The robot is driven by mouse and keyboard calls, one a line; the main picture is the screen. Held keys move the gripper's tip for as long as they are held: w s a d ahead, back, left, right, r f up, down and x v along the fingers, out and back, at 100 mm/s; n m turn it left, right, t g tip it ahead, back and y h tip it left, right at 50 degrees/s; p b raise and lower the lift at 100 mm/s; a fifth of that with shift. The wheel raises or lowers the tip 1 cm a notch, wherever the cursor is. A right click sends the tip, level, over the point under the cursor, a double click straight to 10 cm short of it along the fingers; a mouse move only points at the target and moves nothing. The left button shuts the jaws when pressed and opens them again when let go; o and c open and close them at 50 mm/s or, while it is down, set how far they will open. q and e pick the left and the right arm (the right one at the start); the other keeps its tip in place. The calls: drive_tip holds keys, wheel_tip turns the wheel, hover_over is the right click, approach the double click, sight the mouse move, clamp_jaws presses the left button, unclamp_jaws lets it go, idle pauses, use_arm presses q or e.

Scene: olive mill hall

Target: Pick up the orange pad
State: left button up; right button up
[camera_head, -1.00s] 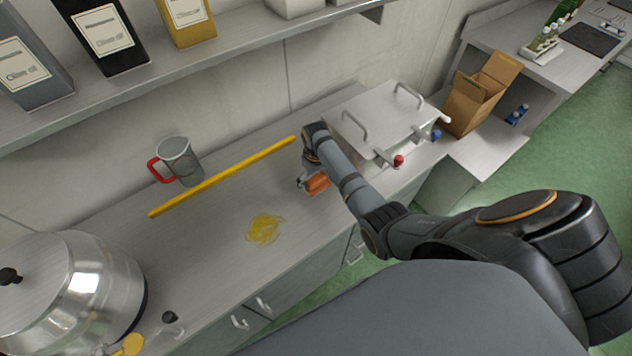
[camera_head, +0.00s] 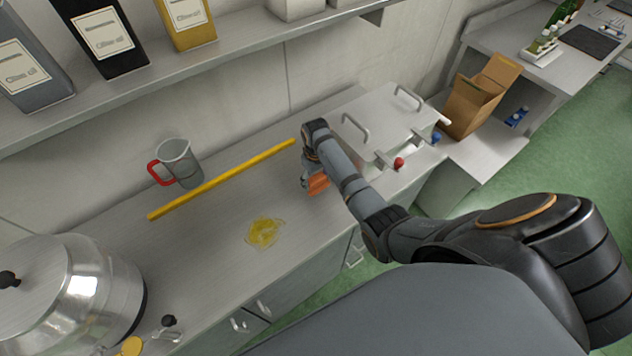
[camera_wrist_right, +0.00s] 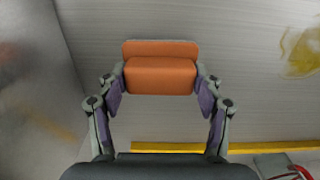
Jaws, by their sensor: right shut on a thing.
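The orange pad (camera_head: 318,183) is at the tip of my right gripper (camera_head: 309,180) in the head view, over the right part of the steel counter (camera_head: 200,262). In the right wrist view the pad (camera_wrist_right: 161,75) is a block with a wider flat part along its far side. The two fingers of my right gripper (camera_wrist_right: 161,92) press on its left and right sides. I cannot tell whether the pad touches the counter. My left gripper is in neither view.
A yellow bar (camera_head: 222,180) lies behind a yellow smear (camera_head: 264,232) on the counter. A measuring jug with a red handle (camera_head: 178,163) stands near the wall. A lidded steel unit (camera_head: 385,125) stands right of the gripper, and a steel pot (camera_head: 75,290) at front left.

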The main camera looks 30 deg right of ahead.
drive_tip(key=s+a+r, duration=0.1)
drive_tip(key=s+r, duration=1)
drive_tip(key=s, duration=0.3)
drive_tip(key=shift+a+r, duration=0.25)
drive_tip(key=shift+a, duration=0.15)
